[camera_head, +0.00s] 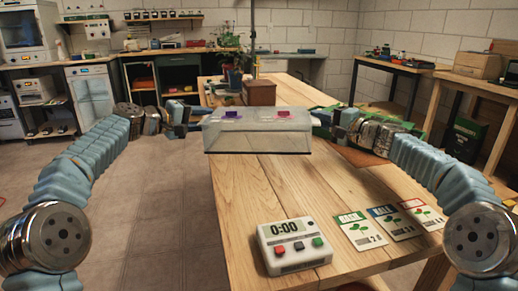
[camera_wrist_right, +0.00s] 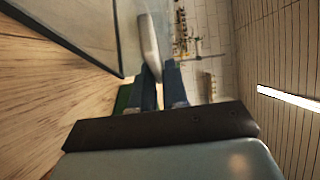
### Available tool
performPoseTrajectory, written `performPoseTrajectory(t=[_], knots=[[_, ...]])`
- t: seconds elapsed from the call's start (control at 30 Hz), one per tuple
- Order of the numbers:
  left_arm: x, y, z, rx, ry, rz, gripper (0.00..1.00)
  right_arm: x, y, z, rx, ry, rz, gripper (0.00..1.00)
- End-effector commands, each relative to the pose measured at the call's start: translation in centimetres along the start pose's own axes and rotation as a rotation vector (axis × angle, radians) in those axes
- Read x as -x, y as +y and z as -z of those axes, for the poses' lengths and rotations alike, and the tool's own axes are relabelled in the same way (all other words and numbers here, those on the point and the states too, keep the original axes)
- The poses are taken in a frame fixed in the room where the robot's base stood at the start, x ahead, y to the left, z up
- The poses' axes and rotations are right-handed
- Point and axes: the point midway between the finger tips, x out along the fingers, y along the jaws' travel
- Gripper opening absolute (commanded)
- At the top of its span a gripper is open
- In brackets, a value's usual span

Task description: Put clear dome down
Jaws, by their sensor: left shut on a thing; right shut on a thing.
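The clear dome (camera_head: 257,139) is a see-through box-shaped cover with a purple and a pink piece on its top. It is held level between my two grippers, over the left part of the wooden table; whether its lower edge touches anything is hard to tell. My left gripper (camera_head: 199,115) is shut on its left end. My right gripper (camera_head: 318,118) is shut on its right end. In the right wrist view the blue fingers (camera_wrist_right: 160,84) of my right gripper meet at a pale grip piece on the dome's wall (camera_wrist_right: 95,30).
The wooden table (camera_head: 240,200) has free room in front of the dome. A white timer (camera_head: 292,247) reading 0:00 and seed packets (camera_head: 392,224) lie near its front right. A brown box (camera_head: 259,92) and a potted plant (camera_head: 235,78) stand behind the dome.

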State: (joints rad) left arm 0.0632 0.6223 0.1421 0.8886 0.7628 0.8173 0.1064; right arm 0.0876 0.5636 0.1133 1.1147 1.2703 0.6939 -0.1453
Motion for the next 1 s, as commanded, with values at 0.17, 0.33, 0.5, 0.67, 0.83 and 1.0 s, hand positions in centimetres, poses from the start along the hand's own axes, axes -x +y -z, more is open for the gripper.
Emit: performPoseTrajectory(t=[0.17, 0.33, 0.5, 0.67, 0.83, 1.0], knots=[[-0.63, -0.88, -0.84, 0.003, -0.017, -0.003, 0.0, -0.35, 0.86, -0.67, -0.002, -0.016, 0.005, 0.0], [-0.61, -0.84, -0.76, 0.002, -0.015, -0.003, 0.64, -0.36, 0.83, -0.65, -0.001, -0.016, 0.004, 0.4], [-0.56, -0.9, -0.66, 0.003, -0.013, -0.002, 0.64, -0.34, 0.89, -0.6, -0.002, -0.014, 0.003, 0.4], [-0.52, -0.94, -0.58, 0.003, -0.011, -0.001, 0.64, -0.31, 0.92, -0.54, -0.002, -0.013, 0.002, 0.4], [-0.46, -0.97, -0.5, 0.002, -0.009, -0.001, 0.84, -0.26, 0.93, -0.45, -0.002, -0.011, 0.002, 0.4], [-0.39, -0.98, -0.4, 0.002, -0.006, 0.0, 0.85, -0.17, 0.92, -0.3, -0.001, -0.007, 0.002, 0.4]])
